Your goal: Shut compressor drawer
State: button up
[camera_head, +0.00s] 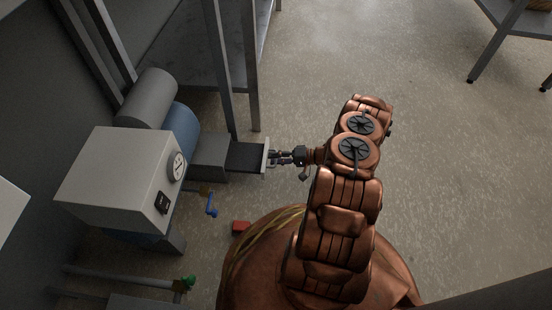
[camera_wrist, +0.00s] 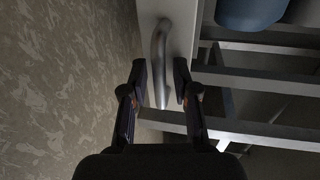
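The compressor (camera_head: 118,178) stands at the left in the head view, a pale box with a gauge and a blue tank. Its drawer (camera_head: 246,157) sticks out to the right, pulled open, with a dark inside and a light front panel. In the wrist view the drawer front (camera_wrist: 178,20) carries a curved metal handle (camera_wrist: 160,55). My gripper (camera_head: 279,157) is at the drawer front. In the wrist view my gripper (camera_wrist: 160,85) has its fingers apart, one on each side of the handle's near end. I cannot tell whether either finger touches it.
A metal rack (camera_head: 222,62) stands close behind the drawer. A blue-handled valve (camera_head: 211,205), a green-handled valve (camera_head: 189,283) and a small red block (camera_head: 241,227) lie below the compressor in the head view. The floor (camera_head: 420,130) at the right is clear.

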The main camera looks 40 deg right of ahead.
grip_shut()
dwell(0.4)
